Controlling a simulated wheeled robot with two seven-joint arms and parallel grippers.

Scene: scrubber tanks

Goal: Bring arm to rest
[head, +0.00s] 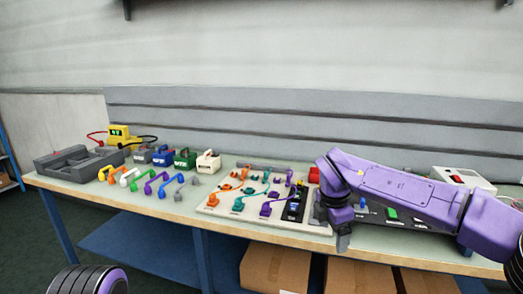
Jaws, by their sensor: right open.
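My right arm comes in from the right edge of the head view, purple and bent over the right part of the workbench (150,203). Its right gripper (343,243) points down at the bench's front edge, open, with nothing visible in it. The gripper is just right of a pale board (225,208) carrying orange, teal and purple fittings. The arm hides part of the bench behind it. My left gripper is not in view; only a dark, purple-edged part of me shows at the bottom left.
A grey tray (62,170), a yellow meter (120,133), several coloured handled blocks (185,159) and coloured pipe pieces (155,185) occupy the bench's left half. A panel with a green button (392,213) lies under my right arm. Cardboard boxes (275,270) sit below the bench.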

